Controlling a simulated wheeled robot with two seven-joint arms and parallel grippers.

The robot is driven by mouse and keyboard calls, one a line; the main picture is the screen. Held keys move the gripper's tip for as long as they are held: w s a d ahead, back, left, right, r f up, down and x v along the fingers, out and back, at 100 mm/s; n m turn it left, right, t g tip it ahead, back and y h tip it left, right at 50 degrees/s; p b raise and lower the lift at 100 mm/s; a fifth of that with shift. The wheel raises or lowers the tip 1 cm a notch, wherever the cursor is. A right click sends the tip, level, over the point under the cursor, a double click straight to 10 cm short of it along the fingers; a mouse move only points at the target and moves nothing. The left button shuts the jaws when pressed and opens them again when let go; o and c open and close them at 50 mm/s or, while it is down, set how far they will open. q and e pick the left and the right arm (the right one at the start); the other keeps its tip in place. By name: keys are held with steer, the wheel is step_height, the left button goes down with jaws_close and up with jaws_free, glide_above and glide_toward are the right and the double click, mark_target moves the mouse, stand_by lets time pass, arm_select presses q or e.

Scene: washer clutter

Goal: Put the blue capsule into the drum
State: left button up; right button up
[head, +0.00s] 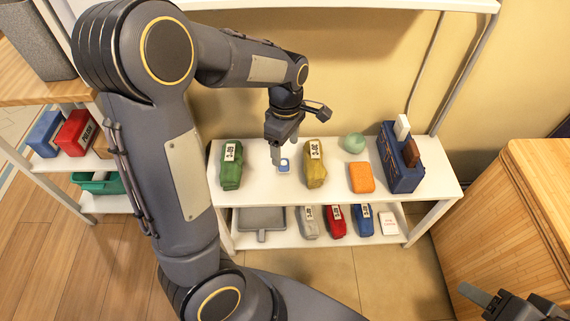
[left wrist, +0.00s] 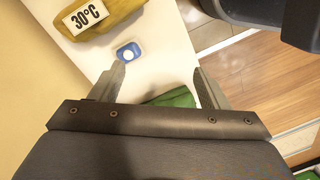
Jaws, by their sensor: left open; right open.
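The blue capsule (head: 284,165), a small blue block with a white centre, lies on the white upper shelf (head: 268,192) between a green bag and a yellow bag. My left gripper (head: 276,153) points down just above and beside it, open and empty. In the left wrist view the capsule (left wrist: 129,54) lies beyond the spread fingers (left wrist: 158,72), nearer the left finger and not between them. My right gripper (head: 478,297) is open at the lower right, partly cut off by the frame, far from the shelf. I cannot see the drum.
The green bag (head: 231,165) and yellow bag (head: 315,164) flank the capsule. An orange block (head: 361,178), a pale green ball (head: 354,143) and a dark blue caddy (head: 399,165) stand further right. A lower shelf holds several bags. A wooden cabinet (head: 520,220) stands at right.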

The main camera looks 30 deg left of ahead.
mark_target(281, 167)
arm_select(q)
steer(key=w+f+n+g+y, duration=0.2)
steer(key=w+f+n+y, duration=0.2)
steer(key=w+f+n, duration=0.25)
steer(key=shift+t, duration=0.3)
steer(key=b+x, duration=0.3)
steer(key=x, duration=0.5)
steer(key=shift+r, duration=0.1)
steer(key=shift+c, duration=0.3)
steer(key=c, duration=1)
